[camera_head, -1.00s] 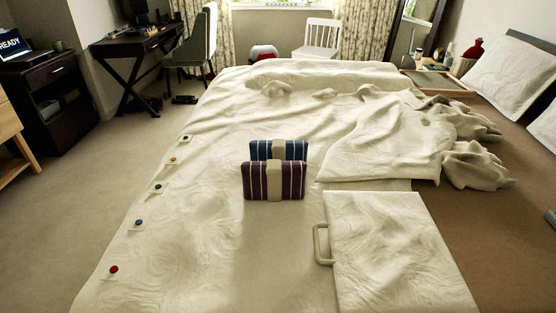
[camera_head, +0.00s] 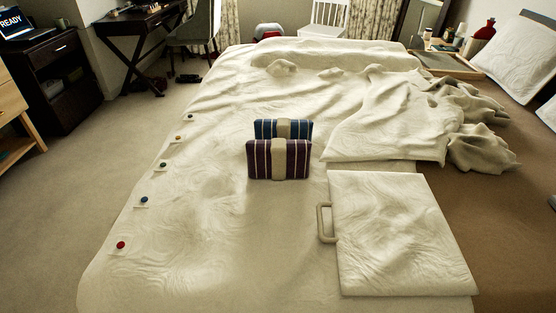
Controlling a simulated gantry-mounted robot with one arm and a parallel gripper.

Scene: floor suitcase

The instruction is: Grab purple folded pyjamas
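The purple folded pyjamas (camera_head: 263,160) stand upright on the bed in the head view, with pale stripes and a beige band around the middle. Directly behind them stands a similar blue striped folded bundle (camera_head: 267,128), partly hidden by the purple one. I cannot tell whether the two touch. My gripper is not in view.
A cream flat case-like block with a handle (camera_head: 325,222) lies on the bed to the right and nearer. Crumpled bedding (camera_head: 385,120) lies behind it. Several coloured buttons, one of them red (camera_head: 121,245), line the bed's left edge. The near left bedspread (camera_head: 210,250) is clear.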

